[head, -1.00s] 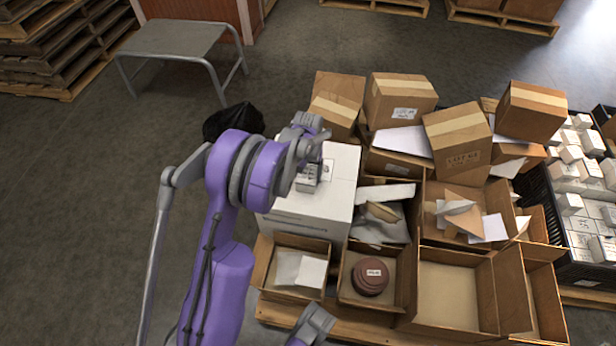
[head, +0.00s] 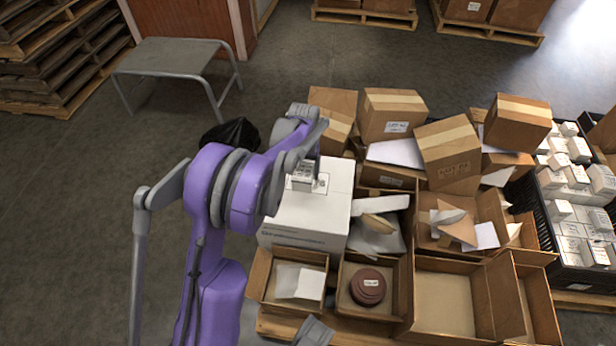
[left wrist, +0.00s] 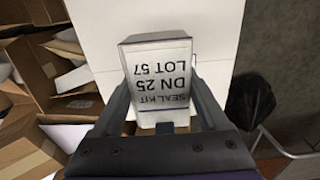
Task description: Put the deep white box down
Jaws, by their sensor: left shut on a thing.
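The deep white box (head: 303,177) is a small white carton. In the left wrist view it (left wrist: 158,80) shows a printed face reading "SEAL KIT DN 25 LOT 57", upside down. My left gripper (left wrist: 160,108) is shut on it, one finger along each side. In the head view the gripper (head: 307,160) has the box over the top of a large white carton (head: 300,218), near its far part. I cannot tell whether the box touches the carton top. A grey part at the bottom of the head view looks like my right gripper (head: 313,331); its jaws are not clear.
Brown cartons (head: 392,114) crowd the far side of the pallet. Open trays with a brown disc stack (head: 368,286) and papers stand in front. A black crate (head: 567,255) of white boxes is at right. A black bag (head: 230,134) and a grey table (head: 170,56) are left.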

